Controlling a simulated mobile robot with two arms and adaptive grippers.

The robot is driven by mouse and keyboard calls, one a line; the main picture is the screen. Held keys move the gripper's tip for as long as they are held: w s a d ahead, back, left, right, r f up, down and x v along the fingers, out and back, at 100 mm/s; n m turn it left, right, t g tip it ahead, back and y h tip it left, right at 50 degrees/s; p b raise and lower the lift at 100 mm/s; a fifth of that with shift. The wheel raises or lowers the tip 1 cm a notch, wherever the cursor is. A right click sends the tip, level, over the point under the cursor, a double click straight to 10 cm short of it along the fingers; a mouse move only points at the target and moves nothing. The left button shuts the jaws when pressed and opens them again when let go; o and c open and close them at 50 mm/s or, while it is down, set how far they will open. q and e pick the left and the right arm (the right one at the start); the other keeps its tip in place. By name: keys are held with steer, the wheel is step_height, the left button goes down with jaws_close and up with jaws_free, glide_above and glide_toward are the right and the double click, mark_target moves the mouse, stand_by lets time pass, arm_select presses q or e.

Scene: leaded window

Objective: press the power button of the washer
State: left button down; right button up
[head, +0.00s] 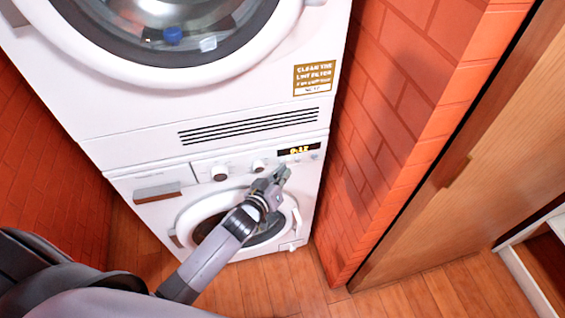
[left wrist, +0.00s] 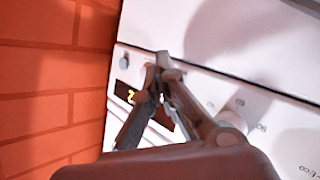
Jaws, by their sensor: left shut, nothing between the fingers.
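The white washer (head: 155,218) is the lower of two stacked machines in the head view. Its control strip has a lit display (head: 299,150) at the right end. In the left wrist view, a small round grey-blue button (left wrist: 125,60) sits near the panel's end, beyond the display (left wrist: 124,92); I see no label on it. My left gripper (head: 282,172) is in front of the washer, just below the display. Its fingers (left wrist: 158,70) are shut and empty, and they partly cover the display in the wrist view. They appear apart from the button. My right gripper is not in view.
The dryer (head: 120,115) stands on top of the washer. A knob (left wrist: 232,122) sticks out beside the gripper in the wrist view. A brick wall (head: 385,120) stands close on the right, with a wooden door (head: 480,160) beyond it.

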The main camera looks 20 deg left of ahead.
arm_select(q)
steer(key=shift+w, duration=0.15)
stand_by(0.4)
steer(key=shift+s+d+p, duration=0.25)
steer(key=shift+s+p, duration=0.05)
steer(key=shift+s, duration=0.2)
steer(key=s+d+p, duration=0.1)
steer(key=s+d, duration=0.2)
steer(key=s, duration=0.2)
steer(key=shift+d, duration=0.2)
stand_by(0.4)
